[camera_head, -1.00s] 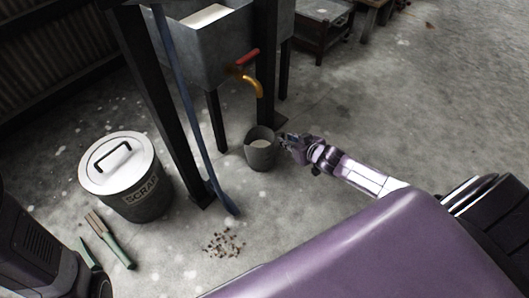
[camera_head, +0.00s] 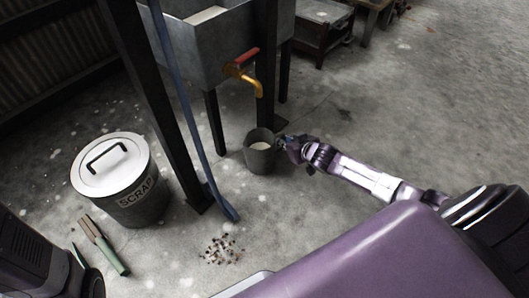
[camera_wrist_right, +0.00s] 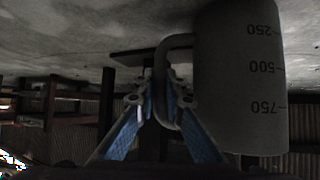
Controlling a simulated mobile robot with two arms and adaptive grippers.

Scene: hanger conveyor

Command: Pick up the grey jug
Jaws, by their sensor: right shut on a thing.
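The grey jug (camera_head: 259,157) stands upright on the concrete floor below the brass tap in the head view, with something pale visible inside. My right gripper (camera_head: 285,143) is at its right side. In the right wrist view the jug (camera_wrist_right: 240,85) fills the right part, upside down in the picture, with marks 250, 500 and 750. There the blue-padded fingers of my right gripper (camera_wrist_right: 159,100) are shut on the jug's handle (camera_wrist_right: 160,70). I cannot tell whether the jug is clear of the floor. My left gripper does not show.
A metal trough (camera_head: 215,45) with a red-handled tap (camera_head: 243,75) stands on dark legs behind the jug. A blue bar (camera_head: 185,110) leans beside it. A lidded SCRAP bin (camera_head: 120,180), a brush (camera_head: 104,246) and debris (camera_head: 222,249) are at left. Floor at right is clear.

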